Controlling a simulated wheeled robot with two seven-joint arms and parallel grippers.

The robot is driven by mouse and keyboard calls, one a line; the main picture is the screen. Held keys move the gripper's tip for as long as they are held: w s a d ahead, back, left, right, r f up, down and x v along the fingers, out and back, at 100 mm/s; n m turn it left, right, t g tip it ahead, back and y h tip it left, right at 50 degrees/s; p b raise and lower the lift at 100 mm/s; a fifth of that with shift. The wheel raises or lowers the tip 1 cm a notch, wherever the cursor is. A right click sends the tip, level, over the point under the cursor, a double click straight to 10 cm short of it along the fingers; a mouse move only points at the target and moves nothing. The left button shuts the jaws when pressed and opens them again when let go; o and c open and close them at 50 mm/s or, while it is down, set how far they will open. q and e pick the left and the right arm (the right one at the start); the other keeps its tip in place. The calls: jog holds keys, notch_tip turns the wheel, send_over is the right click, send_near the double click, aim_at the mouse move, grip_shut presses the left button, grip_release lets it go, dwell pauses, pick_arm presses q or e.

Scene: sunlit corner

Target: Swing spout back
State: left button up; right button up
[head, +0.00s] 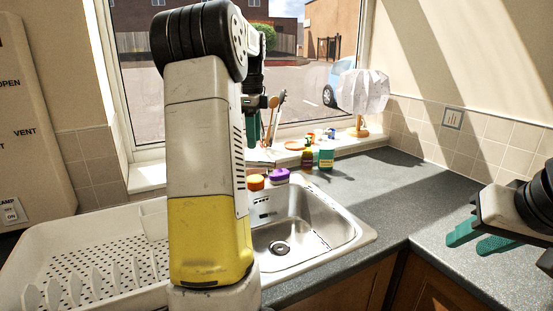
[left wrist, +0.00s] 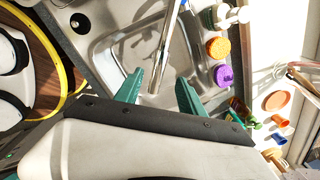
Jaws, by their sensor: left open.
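The chrome spout (left wrist: 166,45) shows in the left wrist view as a slim tube running over the sink basin, its lower end between my left gripper's two teal fingers (left wrist: 157,88). The fingers are apart, with a gap on each side of the spout; I cannot tell how far it is from them in depth.
The steel sink (head: 325,222) has a white dish rack (head: 105,221) to its left. An orange-topped pot (head: 256,182) and a purple-topped pot (head: 279,175) stand behind it. The windowsill holds small bottles and a white-shaded lamp (head: 361,90). The counter (head: 400,205) right of the sink is clear.

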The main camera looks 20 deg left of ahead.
pick_arm(q)
notch_tip(320, 180, down, 8)
jog(key=shift+r, duration=0.25)
grip_shut()
jog(key=shift+r, duration=0.1)
dwell(1.4)
